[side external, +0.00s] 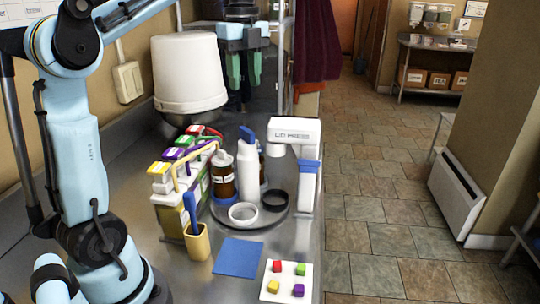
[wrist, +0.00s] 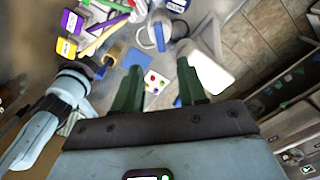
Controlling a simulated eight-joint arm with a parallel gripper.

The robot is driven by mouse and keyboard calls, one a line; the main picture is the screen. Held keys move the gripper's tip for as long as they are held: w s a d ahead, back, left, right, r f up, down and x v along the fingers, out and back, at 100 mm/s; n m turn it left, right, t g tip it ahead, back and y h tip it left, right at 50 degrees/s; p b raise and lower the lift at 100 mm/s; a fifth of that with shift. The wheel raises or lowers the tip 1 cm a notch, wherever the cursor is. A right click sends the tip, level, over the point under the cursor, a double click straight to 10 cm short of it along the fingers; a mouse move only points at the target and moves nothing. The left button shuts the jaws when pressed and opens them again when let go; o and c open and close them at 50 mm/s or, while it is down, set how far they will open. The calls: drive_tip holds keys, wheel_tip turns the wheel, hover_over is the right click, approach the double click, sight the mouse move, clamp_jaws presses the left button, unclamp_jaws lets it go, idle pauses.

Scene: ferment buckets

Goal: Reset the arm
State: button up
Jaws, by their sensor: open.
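My gripper (side external: 243,88) hangs high at the back of the counter in the side view, green fingers pointing down and apart. In the wrist view my gripper (wrist: 158,68) shows its two fingers spread with no object held between them. The fingers are above and clear of the counter items. My light-blue arm links stand at the left of the side view.
A large white bucket (side external: 190,75) is left of the gripper. Below are seasoning boxes (side external: 160,185), a brown bottle (side external: 223,178), a white bottle (side external: 248,170), a lid press (side external: 307,165), a blue mat (side external: 238,257) and a card with coloured cubes (side external: 272,297).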

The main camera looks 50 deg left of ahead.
drive_tip(key=s+d+f+n+t, duration=0.3)
drive_tip(key=d+f+n+t, duration=0.1)
drive_tip(key=d+f+n, duration=0.4)
drive_tip(key=s+d+f+n+t, duration=0.35)
drive_tip(key=d+f+n, duration=0.25)
drive_tip(key=f+n, duration=0.4)
drive_tip(key=n+g, duration=0.8)
drive_tip(key=n, duration=1)
approach(248, 130)
drive_tip(key=shift+t, duration=0.25)
drive_tip(key=shift+s+f, duration=0.15)
drive_tip(key=shift+f, duration=2.2)
drive_tip(key=shift+s+f, duration=0.1)
drive_tip(key=shift+f, duration=2.3)
clamp_jaws()
